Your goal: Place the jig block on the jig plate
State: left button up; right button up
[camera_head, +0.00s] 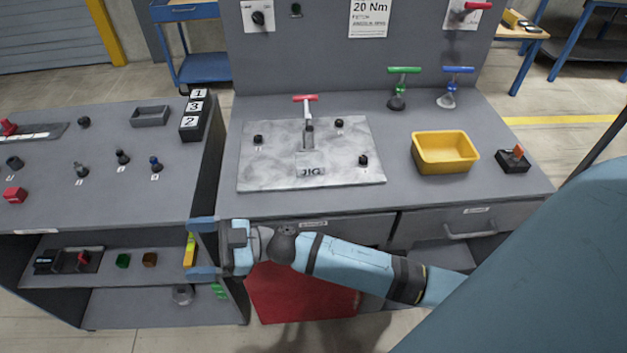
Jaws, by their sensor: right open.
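The jig plate (275,172) is a grey metal sheet marked JIG on the right-hand worktop. No thing is clearly marked as the jig block. A yellow-and-green block (189,252) stands at the right end of the shelf under the left bench. My right gripper (198,248) is open and points left, its fingers above and below this block in the picture. I cannot tell whether they touch it. My left gripper is not in view.
A yellow bin (445,152) and a black switch box (513,160) stand right of the plate. Green and blue T-handled tools stand behind the bin.

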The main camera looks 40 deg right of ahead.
jog(key=s+d+f+m+t+h, duration=0.1)
jog(key=s+d+f+m+h, duration=0.5)
jog(key=f, duration=0.4)
jog(key=s+d+f+m+t+h, duration=0.1)
jog(key=s+d+f+m+h, duration=0.4)
jog(key=s+d+f+h, duration=0.3)
notch_tip(320, 180, down, 2)
jog(key=shift+s+d+f+m+h, duration=0.25)
jog(key=shift+d+m+h, duration=0.25)
jog(key=shift+h, duration=0.7)
jog(key=shift+d, duration=0.1)
